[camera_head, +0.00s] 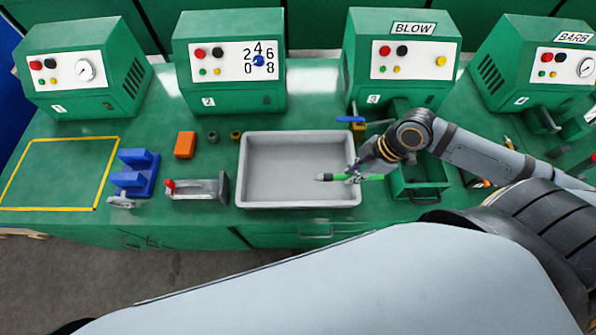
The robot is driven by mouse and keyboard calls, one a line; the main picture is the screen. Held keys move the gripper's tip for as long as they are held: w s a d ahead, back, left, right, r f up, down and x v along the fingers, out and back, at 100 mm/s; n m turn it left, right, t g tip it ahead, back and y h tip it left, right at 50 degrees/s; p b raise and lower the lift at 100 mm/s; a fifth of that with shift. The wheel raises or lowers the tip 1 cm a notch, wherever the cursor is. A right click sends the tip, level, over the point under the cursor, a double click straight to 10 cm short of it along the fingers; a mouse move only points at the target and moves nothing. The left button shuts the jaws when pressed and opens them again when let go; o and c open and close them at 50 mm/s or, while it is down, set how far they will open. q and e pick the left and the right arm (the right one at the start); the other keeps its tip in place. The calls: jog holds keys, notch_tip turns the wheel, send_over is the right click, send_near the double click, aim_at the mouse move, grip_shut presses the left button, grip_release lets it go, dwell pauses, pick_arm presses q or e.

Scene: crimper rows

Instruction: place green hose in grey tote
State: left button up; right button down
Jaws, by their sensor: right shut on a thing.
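My left gripper is not in view.
Left of the tote are a metal clamp with a red knob (169,185), a blue fixture (135,174) and an orange block (185,145). A green bin (420,192) stands to the right, under my right arm. Green machines line the back. The yellow-outlined area (58,175) is empty.

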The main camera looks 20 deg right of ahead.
jog(key=shift+w+f+b, duration=0.2)
jog(key=shift+f+b, duration=0.05)
jog(key=shift+b, duration=0.05)
jog(key=w+a+f, duration=0.2)
jog(key=w+f, duration=0.1)
jog(key=w, duration=0.1)
jog(key=w+a+f+b, duration=0.1)
jog(key=w+a+f, duration=0.2)
jog(key=w+a+f+b, duration=0.1)
jog(key=w+a+f, duration=0.1)
jog(key=w+f, duration=0.1)
jog(key=shift+w+a+f, duration=0.2)
jog(key=shift+w, duration=0.6)
notch_tip(320, 180, down, 2)
jog(key=shift+f+p, duration=0.15)
jog(key=shift+p, duration=0.45)
jog(key=shift+f, duration=0.45)
